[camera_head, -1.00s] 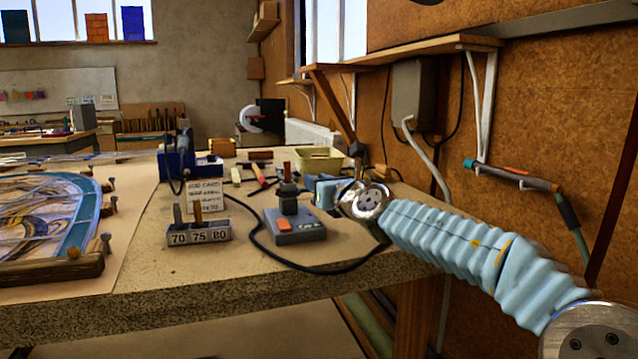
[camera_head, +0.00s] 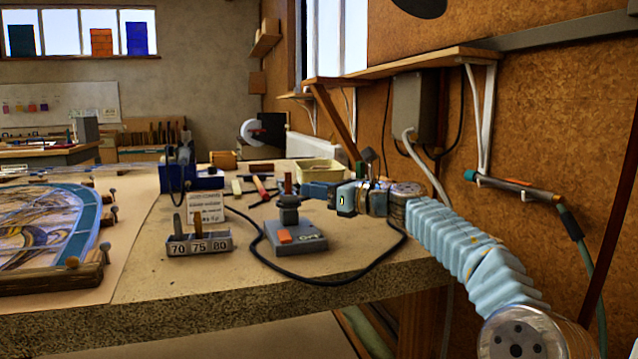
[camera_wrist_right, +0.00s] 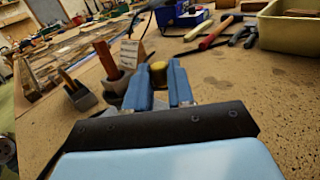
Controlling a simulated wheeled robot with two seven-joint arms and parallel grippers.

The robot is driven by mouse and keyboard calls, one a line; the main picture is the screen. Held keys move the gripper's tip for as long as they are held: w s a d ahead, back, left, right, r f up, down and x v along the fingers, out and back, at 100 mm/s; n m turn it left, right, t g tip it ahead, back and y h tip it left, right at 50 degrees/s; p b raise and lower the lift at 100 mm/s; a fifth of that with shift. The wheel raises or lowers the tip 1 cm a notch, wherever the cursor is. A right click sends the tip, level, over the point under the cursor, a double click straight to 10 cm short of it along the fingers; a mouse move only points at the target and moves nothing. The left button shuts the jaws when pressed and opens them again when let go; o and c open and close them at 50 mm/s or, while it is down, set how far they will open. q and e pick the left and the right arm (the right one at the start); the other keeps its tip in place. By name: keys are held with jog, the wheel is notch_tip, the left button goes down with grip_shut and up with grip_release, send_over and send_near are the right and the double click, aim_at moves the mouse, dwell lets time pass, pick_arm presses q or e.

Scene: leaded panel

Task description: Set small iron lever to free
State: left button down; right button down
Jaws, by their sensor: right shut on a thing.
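The grey box (camera_head: 297,240) stands on the bench with an orange switch and a dark post topped by a reddish-brown stick (camera_head: 287,184). My right gripper (camera_head: 313,190) reaches in from the right, just behind and right of that post. In the right wrist view its blue fingers (camera_wrist_right: 159,82) are closed around a round brass-coloured knob (camera_wrist_right: 158,72). I cannot tell whether this knob belongs to the small iron lever; its lower part is hidden by the fingers. The reddish-brown stick (camera_wrist_right: 107,60) stands left of the fingers, apart from them. My left gripper is not in view.
A block marked 70, 75, 80 (camera_head: 198,245) sits left of the box. A white card (camera_head: 205,203) and a blue unit (camera_head: 190,178) stand behind. A black cable loops around the box. A yellowish tray (camera_head: 318,172) and hand tools lie at the back.

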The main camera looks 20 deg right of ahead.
jog(key=shift+w+r+n+g+y+p, duration=0.3)
jog(key=shift+w+n+g+y+p, duration=0.15)
jog(key=shift+n+g+y+p, duration=0.4)
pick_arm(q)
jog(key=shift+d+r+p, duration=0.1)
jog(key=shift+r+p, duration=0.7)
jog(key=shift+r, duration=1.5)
pick_arm(e)
jog(key=shift+w+a+f+n+g+y, duration=0.25)
jog(key=shift+w+n+g+y, duration=0.15)
jog(key=shift+n+g+y, duration=0.45)
jog(key=c, duration=1)
grip_release()
